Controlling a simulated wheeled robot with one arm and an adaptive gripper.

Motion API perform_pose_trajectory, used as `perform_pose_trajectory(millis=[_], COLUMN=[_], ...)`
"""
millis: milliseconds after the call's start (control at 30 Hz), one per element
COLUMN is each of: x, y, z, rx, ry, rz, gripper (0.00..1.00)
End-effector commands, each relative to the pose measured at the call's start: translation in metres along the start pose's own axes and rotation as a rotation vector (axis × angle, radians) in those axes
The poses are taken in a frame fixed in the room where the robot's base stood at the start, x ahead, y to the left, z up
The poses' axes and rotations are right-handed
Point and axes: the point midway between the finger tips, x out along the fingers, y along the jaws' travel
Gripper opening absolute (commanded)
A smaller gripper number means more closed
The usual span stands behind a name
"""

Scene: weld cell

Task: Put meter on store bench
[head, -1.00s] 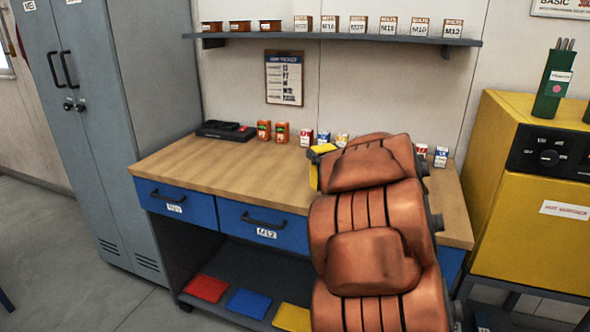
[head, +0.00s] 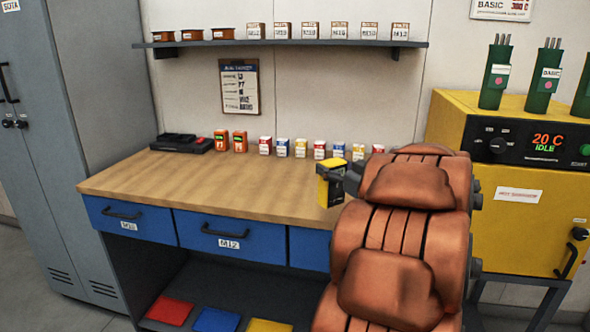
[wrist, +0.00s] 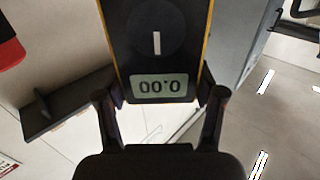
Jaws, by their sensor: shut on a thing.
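The meter (head: 329,186) is a yellow and black box, held by my gripper (head: 345,178) above the right part of the store bench. In the wrist view the meter (wrist: 158,50) shows a dial and a display reading 0.00, upside down, between the two fingers of my gripper (wrist: 160,105). My gripper is shut on it. The store bench (head: 180,185) has a wooden top and blue drawers. My orange-brown arm hides the bench's right part. I cannot tell the exact height of the meter over the top.
Small labelled boxes (head: 300,148), two orange items (head: 230,141) and a black device (head: 182,143) line the bench's back. A shelf (head: 280,44) hangs above. A grey locker (head: 70,130) stands left and a yellow oven (head: 520,200) right. The bench's left and middle front are clear.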

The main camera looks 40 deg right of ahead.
Motion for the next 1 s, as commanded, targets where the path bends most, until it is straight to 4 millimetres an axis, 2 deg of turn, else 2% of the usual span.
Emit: perform_pose_trajectory(millis=[33,200,500,633,800,1000], x=[0.013,0.049,0.106,0.120,0.125,0.124], y=[-0.001,0.002,0.008,0.011,0.011,0.011], z=[0.001,0.006,0.010,0.012,0.016,0.038], rx=[-0.001,0.002,-0.001,0.002,0.003,0.002], ry=[0.002,0.000,0.002,-0.001,-0.001,-0.001], rz=[-0.006,-0.006,-0.003,-0.001,0.001,0.001], gripper=[0.20,0.20,0.20,0.20,0.20,0.20])
